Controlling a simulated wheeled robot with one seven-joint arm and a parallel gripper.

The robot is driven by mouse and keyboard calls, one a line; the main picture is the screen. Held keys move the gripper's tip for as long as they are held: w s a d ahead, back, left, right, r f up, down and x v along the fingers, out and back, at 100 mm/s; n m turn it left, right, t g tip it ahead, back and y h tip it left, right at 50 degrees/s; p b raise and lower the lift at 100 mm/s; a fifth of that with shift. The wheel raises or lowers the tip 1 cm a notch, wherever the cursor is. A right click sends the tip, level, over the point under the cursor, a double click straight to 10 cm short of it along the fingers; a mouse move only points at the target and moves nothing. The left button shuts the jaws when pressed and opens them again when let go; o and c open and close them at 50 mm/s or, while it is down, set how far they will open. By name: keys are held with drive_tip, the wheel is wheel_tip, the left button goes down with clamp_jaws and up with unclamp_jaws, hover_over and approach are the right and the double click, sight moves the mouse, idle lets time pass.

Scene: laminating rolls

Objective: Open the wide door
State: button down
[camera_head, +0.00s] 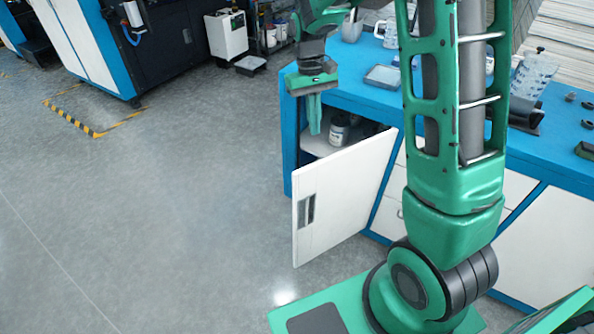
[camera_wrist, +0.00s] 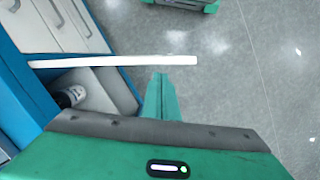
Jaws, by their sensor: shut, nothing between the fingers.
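The wide white door (camera_head: 345,194) of the blue workbench stands partly open in the head view, swung outward, with a dark recessed handle (camera_head: 306,210) near its free edge. In the wrist view the door (camera_wrist: 120,61) shows edge-on as a thin white strip. My gripper (camera_head: 314,127) points down with its green fingers closed and empty, at the door's inner side near the cabinet opening. In the wrist view the fingertips (camera_wrist: 161,80) are just short of the door's edge strip, close to its free end. I cannot tell whether they touch it.
Inside the cabinet a can (camera_head: 339,130) stands on a shelf; it also shows in the wrist view (camera_wrist: 70,97). The blue worktop (camera_head: 360,91) carries a tray (camera_head: 382,77), jugs and small items. The grey floor (camera_head: 170,200) left of the door is clear.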

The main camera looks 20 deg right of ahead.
sight(297, 171)
drive_tip(key=w+a+f+n, duration=0.2)
drive_tip(key=w+a+f, duration=0.4)
drive_tip(key=a+f, duration=0.1)
drive_tip(key=shift+g, duration=0.3)
drive_tip(key=shift+s+d+f, duration=0.25)
drive_tip(key=shift+s+f, duration=0.85)
drive_tip(key=shift+f, duration=0.5)
drive_tip(key=shift+s+d+f, duration=0.25)
drive_tip(key=shift+s+f, duration=0.85)
drive_tip(key=shift+f, duration=0.45)
drive_tip(key=shift+s+d+f, duration=0.25)
drive_tip(key=shift+s+f, duration=0.85)
drive_tip(key=shift+f, duration=0.5)
